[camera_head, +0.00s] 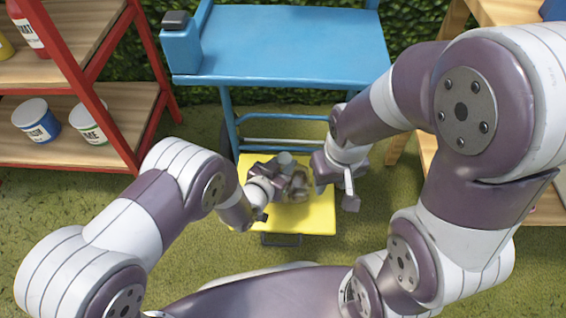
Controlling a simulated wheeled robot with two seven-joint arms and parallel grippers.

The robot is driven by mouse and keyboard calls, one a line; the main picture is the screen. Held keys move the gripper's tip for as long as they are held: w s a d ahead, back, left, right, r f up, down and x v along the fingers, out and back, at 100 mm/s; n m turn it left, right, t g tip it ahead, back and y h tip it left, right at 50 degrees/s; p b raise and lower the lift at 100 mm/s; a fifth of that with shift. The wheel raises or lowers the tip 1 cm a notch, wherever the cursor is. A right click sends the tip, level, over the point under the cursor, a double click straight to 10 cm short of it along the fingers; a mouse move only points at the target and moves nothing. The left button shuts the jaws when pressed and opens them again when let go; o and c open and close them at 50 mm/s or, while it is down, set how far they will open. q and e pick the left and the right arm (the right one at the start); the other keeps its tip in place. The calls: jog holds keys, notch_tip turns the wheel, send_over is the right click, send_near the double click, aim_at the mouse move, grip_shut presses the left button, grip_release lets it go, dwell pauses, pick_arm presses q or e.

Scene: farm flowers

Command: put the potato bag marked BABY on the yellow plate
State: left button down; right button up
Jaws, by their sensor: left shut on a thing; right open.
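The yellow plate (303,221) is low at the centre, in front of the blue cart. A small brownish bag (298,186) is over the plate, between my two grippers. It is partly hidden and no marking on it can be read, so I cannot tell if it says BABY. My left gripper (284,180) is shut on this bag at its left side. I cannot tell whether the bag touches the plate. My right gripper (336,192) is open, just right of the bag, over the plate's right edge.
A blue cart (290,40) with a dark-capped blue can (181,45) stands behind the plate. A red-framed wooden shelf (110,140) with paint tins (36,121) is at left, wooden shelving (500,12) at right. Grass (215,255) is open around the plate's front left.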

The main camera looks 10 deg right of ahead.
pick_arm(q)
jog(key=shift+r, duration=0.2)
jog(key=shift+f, duration=0.15)
jog(key=c, duration=0.8)
grip_release()
jog(key=shift+f, duration=0.1)
